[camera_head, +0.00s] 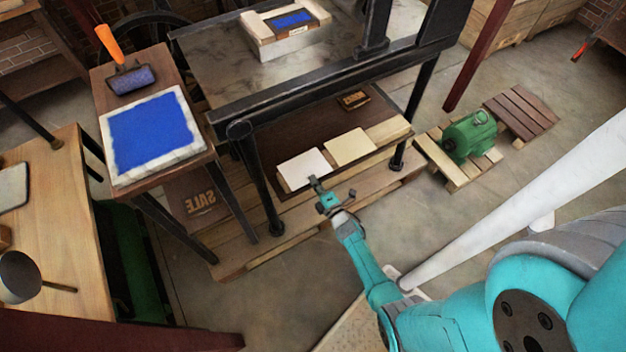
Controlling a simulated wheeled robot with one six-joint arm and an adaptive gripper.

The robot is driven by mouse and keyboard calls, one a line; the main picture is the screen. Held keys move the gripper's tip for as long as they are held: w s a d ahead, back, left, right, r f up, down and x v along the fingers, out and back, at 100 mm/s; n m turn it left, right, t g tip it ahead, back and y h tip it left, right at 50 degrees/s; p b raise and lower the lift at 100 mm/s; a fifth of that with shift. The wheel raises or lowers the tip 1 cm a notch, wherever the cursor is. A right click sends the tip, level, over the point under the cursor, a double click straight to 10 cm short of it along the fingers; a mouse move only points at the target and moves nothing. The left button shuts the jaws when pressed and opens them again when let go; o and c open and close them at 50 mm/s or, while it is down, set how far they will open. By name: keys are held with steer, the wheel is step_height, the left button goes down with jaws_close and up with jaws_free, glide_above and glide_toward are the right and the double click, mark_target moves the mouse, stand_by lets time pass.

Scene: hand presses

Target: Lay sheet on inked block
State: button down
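A white sheet (303,168) lies at the left end of the light wooden shelf low on the press's front side. A cream sheet (349,147) lies to its right on the same shelf. My gripper (315,184) is at the near edge of the white sheet; its fingers are too small to tell open from shut, or whether they touch the sheet. A blue inked block (292,19) sits in a pale wooden frame (262,34) on the press bed. No sheet lies over the blue face.
A blue ink slab (152,132) and a roller with orange handle (130,78) rest on a side stand at left. The press's dark rail (330,82) and posts stand between the shelf and bed. A green motor (469,134) sits on a pallet at right.

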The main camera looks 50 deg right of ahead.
steer(key=shift+r, duration=1.5)
steer(key=s+a+r, duration=0.1)
steer(key=s+r, duration=0.2)
steer(key=s, duration=0.4)
steer(key=shift+a, duration=0.4)
